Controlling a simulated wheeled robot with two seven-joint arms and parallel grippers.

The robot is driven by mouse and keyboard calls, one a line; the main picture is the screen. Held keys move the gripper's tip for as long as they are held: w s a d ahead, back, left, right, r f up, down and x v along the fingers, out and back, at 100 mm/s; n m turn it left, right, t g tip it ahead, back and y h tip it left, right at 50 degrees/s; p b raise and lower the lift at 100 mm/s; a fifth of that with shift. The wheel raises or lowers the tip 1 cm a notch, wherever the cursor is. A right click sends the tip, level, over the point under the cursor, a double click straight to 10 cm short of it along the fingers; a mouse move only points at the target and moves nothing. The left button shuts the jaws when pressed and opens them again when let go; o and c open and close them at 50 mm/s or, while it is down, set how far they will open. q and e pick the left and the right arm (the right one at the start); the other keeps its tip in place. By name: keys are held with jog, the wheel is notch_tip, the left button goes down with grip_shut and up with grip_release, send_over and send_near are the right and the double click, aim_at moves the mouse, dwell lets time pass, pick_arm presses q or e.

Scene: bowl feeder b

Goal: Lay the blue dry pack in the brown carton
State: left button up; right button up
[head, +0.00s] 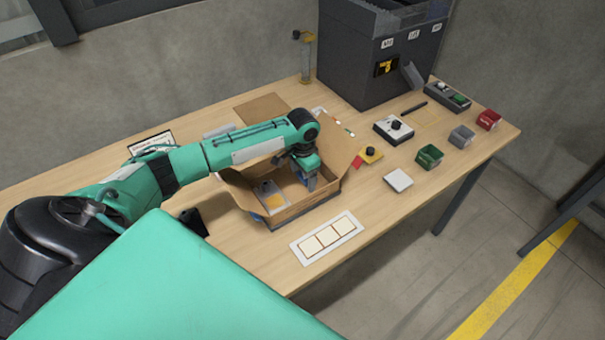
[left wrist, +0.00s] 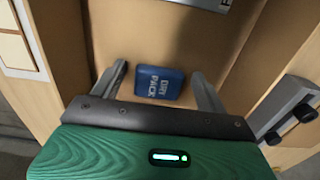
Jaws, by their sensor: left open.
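The brown carton (head: 296,211) stands open on the bench, its flaps folded outward. My left gripper (head: 311,184) reaches down into its right part. In the left wrist view, the blue dry pack (left wrist: 159,83) lies on the carton's brown floor, lettering up. The left gripper (left wrist: 158,70) is open, with one finger on each side of the pack and a gap visible at each. In the head view the arm and gripper hide the pack. My right gripper is not in view.
A clear packet with a yellow patch (head: 270,193) is in the carton's left part. A white tray with cream squares (head: 327,237) lies in front. A dark bin (head: 365,60) stands behind.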

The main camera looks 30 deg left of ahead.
aim_at(303, 178)
pick_arm(q)
notch_tip(303, 178, up, 12)
jog(key=b, duration=0.1)
jog(key=shift+r+b, duration=0.2)
jog(key=shift+b, duration=0.1)
jog(key=shift+d+f, duration=0.1)
jog(key=shift+f, duration=0.05)
dwell(0.4)
